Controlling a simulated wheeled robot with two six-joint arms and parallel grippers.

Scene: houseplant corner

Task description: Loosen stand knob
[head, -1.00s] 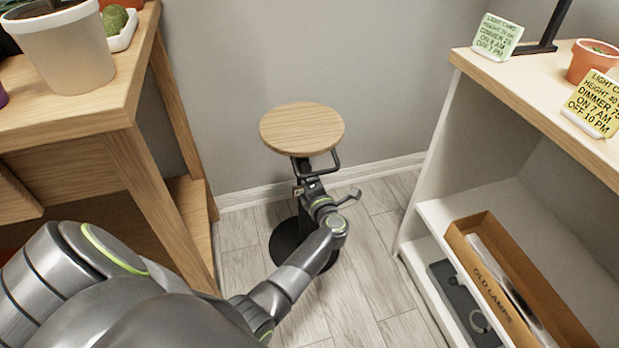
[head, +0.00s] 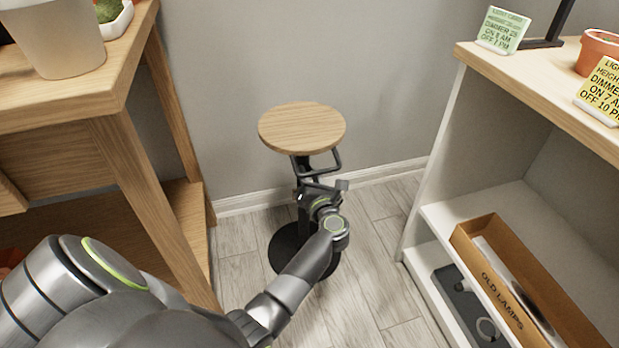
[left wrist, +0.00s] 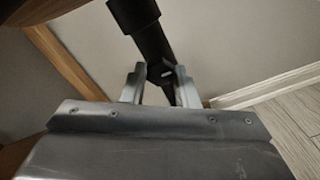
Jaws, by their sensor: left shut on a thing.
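The stand has a round wooden top (head: 302,128), a dark post and a round black base (head: 285,250) on the floor. My left gripper (head: 312,188) is at the post, just below the top. In the left wrist view, the two fingers of my left gripper (left wrist: 160,82) are shut on a small dark knob (left wrist: 158,70) beside the black post (left wrist: 150,40). In the head view my gripper hides the knob. My right gripper is not in view.
A wooden bench (head: 110,85) with pots stands close on the left. A white shelf unit (head: 437,200) on the right holds an open box labelled Old Lamps (head: 500,290). The wall is close behind the stand. Bare floor (head: 375,280) lies right of the base.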

